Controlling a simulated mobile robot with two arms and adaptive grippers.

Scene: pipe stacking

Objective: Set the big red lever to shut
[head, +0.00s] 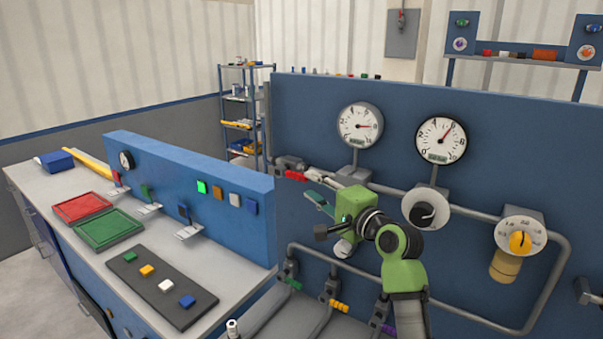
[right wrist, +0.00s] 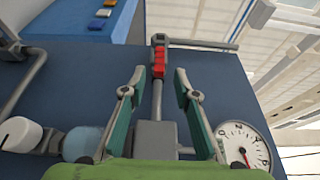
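The big red lever (head: 297,176) is at the left end of the upper pipe on the blue panel. Its red grip also shows in the right wrist view (right wrist: 158,64), just ahead of and between the fingertips. My right gripper (head: 313,185) is open, with its teal-padded fingers pointing left towards the lever. In the right wrist view, the two fingers of my right gripper (right wrist: 159,76) stand apart with no visible contact on the lever. Part of the pipe is hidden behind my gripper. My left gripper is not in view.
Two gauges (head: 360,126) (head: 440,139) stand above the upper pipe. A dial with a black knob (head: 425,211) and one with a yellow knob (head: 520,241) are right of my gripper. Small valves (head: 333,290) sit below. A blue-backed bench (head: 200,190) is at the left.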

